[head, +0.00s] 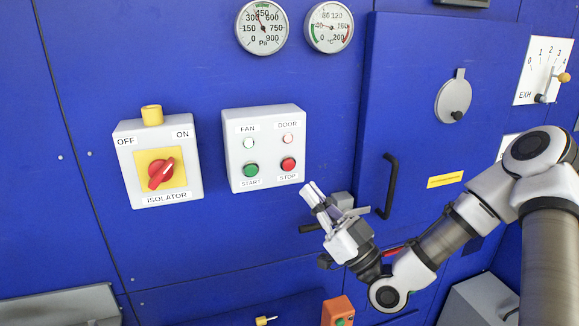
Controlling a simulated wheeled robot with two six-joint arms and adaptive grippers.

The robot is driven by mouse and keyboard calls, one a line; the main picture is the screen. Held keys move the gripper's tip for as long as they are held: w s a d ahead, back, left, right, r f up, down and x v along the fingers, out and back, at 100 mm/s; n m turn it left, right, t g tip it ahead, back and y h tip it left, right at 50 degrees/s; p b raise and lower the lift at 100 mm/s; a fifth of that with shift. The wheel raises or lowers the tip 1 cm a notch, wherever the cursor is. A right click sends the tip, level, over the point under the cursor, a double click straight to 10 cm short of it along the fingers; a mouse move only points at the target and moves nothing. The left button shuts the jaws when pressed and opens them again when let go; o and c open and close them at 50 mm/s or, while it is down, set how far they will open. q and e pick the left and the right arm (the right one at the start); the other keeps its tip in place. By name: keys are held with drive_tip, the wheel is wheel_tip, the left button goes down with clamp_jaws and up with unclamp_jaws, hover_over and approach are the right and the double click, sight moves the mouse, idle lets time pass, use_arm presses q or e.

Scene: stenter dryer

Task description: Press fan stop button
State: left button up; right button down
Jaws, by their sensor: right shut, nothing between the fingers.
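The red fan stop button (288,164) sits at the lower right of a pale control box (264,147) on the blue wall, above the label STOP. The green start button (251,170) is to its left, with a FAN lamp (249,143) and a reddish DOOR lamp (288,138) above. My right gripper (312,192) is shut and empty, its fingertips pointing up and left. In the picture the tips are just below and right of the stop button, apart from it. The depth gap to the wall is hard to judge. My left gripper is out of view.
An isolator box (187,185) with a red rotary knob (161,174) is on the left. A door with a black handle (388,186) is on the right. A latch (341,200) lies just behind my right gripper. Two gauges (262,27) (328,27) are above.

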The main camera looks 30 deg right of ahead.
sight(289, 165)
drive_tip(key=shift+w+d+b, duration=0.3)
drive_tip(key=shift+w+b, duration=0.15)
drive_tip(key=shift+w, duration=0.95)
drive_tip(key=shift+w+d+b, duration=0.35)
drive_tip(key=shift+w+b, duration=0.1)
drive_tip(key=shift+w, duration=0.9)
drive_tip(key=shift+w+d+b, duration=0.3)
drive_tip(key=shift+w+b, duration=0.15)
drive_tip(key=shift+w, duration=0.95)
drive_tip(key=shift+w+f, duration=0.1)
drive_tip(key=shift+w+d+b, duration=0.1)
drive_tip(key=shift+w+b, duration=0.05)
drive_tip(key=shift+b, duration=0.15)
drive_tip(key=shift+w, duration=0.2)
drive_tip(key=shift+w+d+b, duration=0.15)
drive_tip(key=shift+w+b, duration=0.2)
drive_tip(key=shift+w, duration=0.1)
drive_tip(key=shift+s, duration=0.1)
drive_tip(key=shift+s+a, duration=0.25)
drive_tip(key=shift+s, duration=0.55)
drive_tip(key=shift+s, duration=0.1)
